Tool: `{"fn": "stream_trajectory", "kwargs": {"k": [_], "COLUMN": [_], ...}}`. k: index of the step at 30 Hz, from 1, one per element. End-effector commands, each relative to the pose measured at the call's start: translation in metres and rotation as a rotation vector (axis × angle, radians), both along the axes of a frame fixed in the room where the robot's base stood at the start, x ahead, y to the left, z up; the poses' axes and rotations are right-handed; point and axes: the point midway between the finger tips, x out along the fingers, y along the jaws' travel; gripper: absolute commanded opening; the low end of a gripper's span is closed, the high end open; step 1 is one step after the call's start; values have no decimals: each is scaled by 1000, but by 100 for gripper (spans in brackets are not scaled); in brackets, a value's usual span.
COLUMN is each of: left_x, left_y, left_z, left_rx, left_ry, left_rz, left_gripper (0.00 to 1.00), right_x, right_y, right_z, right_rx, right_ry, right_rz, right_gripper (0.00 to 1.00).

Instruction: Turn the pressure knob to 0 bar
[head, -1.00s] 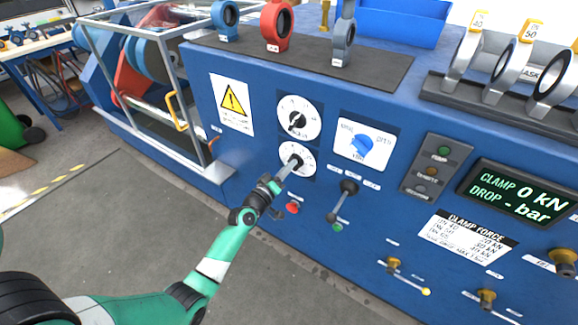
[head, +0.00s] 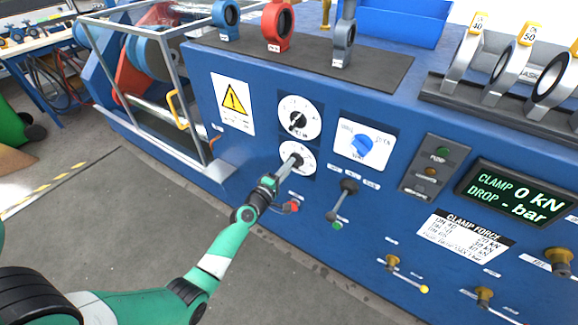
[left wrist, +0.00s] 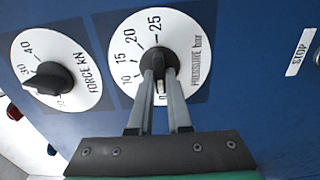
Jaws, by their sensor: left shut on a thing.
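The pressure knob (left wrist: 158,58) is a dark knob at the middle of a round white dial (left wrist: 125,43) marked "PRESSURE bar", with 10, 15, 20 and 25 readable. In the left wrist view my left gripper (left wrist: 160,72) has its two fingers closed on this knob. A pale mark shows between the fingers, near a partly hidden figure that looks like 0. The fingers cover part of the dial, so I cannot tell the exact setting. In the head view the left gripper (head: 294,163) reaches the lower white dial (head: 286,149). My right gripper is not in view.
The force knob (head: 297,120) on its own dial is just above. A red button (head: 292,207) and a lever (head: 342,200) are close by. The display (head: 518,196) reads clamp 0 kN and drop "- bar". A framed cage (head: 165,90) stands at left.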

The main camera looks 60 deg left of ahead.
Motion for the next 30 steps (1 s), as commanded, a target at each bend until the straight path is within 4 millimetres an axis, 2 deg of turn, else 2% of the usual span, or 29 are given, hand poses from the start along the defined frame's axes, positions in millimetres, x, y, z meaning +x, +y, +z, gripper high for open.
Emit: {"fn": "stream_trajectory", "kwargs": {"k": [16, 17, 21, 22, 30], "left_x": [0, 0, 0, 0, 0], "left_y": [0, 0, 0, 0, 0], "left_z": [0, 0, 0, 0, 0], "left_rx": [-28, -27, -27, -27, -26], "left_ry": [-17, -17, -16, -16, -16], "left_rz": [0, 0, 0, 0, 0], "left_gripper": [0, 18, 43, 46, 46], "right_x": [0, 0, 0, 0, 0], "right_y": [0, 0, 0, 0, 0], "right_z": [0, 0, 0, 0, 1], "right_rx": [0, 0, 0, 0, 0], "right_ry": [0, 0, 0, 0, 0], "right_rz": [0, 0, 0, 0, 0], "right_gripper": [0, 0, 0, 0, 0]}}
